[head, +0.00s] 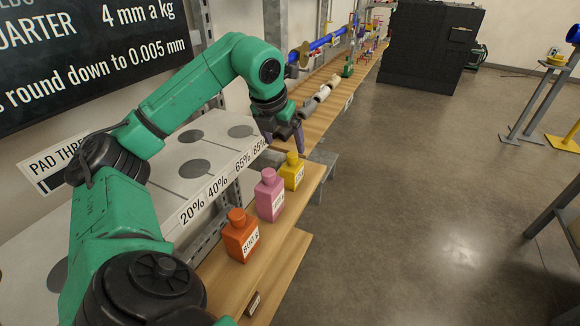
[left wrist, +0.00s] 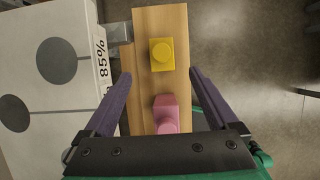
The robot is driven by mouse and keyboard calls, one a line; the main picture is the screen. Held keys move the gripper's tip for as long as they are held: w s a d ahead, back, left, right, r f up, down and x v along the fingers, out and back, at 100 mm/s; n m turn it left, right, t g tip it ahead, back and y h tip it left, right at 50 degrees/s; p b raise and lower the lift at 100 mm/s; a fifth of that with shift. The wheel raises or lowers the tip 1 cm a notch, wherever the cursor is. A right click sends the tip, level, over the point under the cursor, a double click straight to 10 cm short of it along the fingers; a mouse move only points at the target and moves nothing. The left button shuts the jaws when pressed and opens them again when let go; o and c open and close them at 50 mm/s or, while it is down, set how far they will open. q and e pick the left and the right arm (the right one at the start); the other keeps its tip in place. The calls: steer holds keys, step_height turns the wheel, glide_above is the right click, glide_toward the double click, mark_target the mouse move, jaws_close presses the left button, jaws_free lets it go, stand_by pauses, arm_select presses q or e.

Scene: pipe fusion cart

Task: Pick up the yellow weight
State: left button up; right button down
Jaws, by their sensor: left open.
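The yellow weight (head: 291,172) stands upright on a wooden shelf, at the far end of a row of bottle-shaped weights. In the left wrist view the yellow weight (left wrist: 162,54) is seen from above, ahead of my fingertips and roughly between their lines. My left gripper (head: 284,143) is open and empty, just above and behind the yellow weight in the head view. In the left wrist view its two purple fingers (left wrist: 158,74) are spread wide. My right gripper is not in view.
A pink weight (head: 270,195) stands close beside the yellow one, and an orange weight (head: 240,235) is nearer. The pink weight also shows between the fingers in the left wrist view (left wrist: 166,112). A white panel (head: 150,215) with grey discs lies left. Open floor is right.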

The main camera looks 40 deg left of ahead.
mark_target(292, 166)
arm_select(q)
steer(key=x, duration=1.2)
steer(key=shift+s+d, duration=0.1)
steer(key=shift+d, duration=0.05)
jaws_close()
